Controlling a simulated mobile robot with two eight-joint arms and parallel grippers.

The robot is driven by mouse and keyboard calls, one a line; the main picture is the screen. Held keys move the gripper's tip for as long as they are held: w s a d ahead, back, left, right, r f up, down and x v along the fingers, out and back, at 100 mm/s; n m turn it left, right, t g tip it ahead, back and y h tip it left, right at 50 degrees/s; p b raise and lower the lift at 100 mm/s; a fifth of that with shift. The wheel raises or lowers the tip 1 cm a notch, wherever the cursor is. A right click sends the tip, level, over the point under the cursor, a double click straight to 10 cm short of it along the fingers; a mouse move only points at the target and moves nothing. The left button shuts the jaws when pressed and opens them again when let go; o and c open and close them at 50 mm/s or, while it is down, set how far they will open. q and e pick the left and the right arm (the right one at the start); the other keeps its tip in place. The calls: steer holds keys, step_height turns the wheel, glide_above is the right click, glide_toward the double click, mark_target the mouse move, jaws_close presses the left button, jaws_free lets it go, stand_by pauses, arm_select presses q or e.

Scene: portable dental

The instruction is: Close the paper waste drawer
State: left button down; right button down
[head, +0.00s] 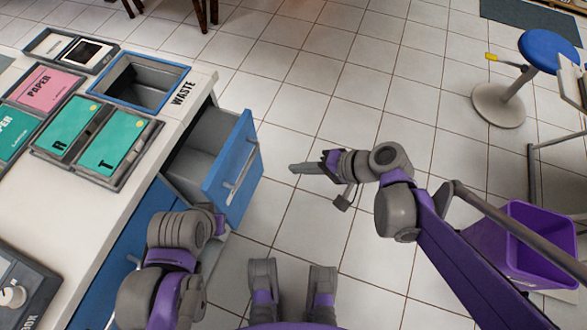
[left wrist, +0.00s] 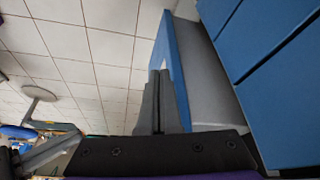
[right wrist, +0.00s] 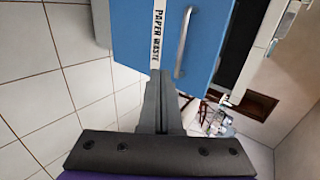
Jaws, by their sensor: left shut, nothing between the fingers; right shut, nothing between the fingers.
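The paper waste drawer (head: 233,165) stands pulled out from the white counter's end, with a blue front, a grey inside and a vertical-looking metal handle (right wrist: 184,42). Its "PAPER WASTE" label shows in the right wrist view. My right gripper (head: 294,169) is shut and empty, out in front of the drawer front and apart from it in the head view. My left gripper (left wrist: 158,75) is shut and empty. In the left wrist view its fingers overlap the edge of the drawer front (left wrist: 172,48); I cannot tell whether they touch. In the head view, its fingertips are not clearly visible.
The counter (head: 150,170) carries a blue-rimmed waste opening (head: 165,72) and trays with pink and green cards. Other blue drawers are below. A purple bin (head: 535,240) and a blue stool (head: 548,50) stand at right. Tiled floor in front of the drawer is clear.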

mark_target(226, 152)
steer(key=w+a+f+b, duration=0.2)
steer(key=w+a+f, duration=0.1)
steer(key=a, duration=0.6)
steer(key=shift+a+f, duration=0.3)
steer(key=shift+f, duration=0.15)
steer(key=w+a, duration=0.1)
steer(key=a, duration=0.2)
steer(key=w+a, duration=0.1)
steer(key=a, duration=0.2)
steer(key=w+a, duration=0.1)
steer(key=a, duration=0.2)
steer(key=shift+w+a+r, duration=0.1)
steer(key=shift+w+a, duration=0.15)
steer(key=shift+a, duration=0.1)
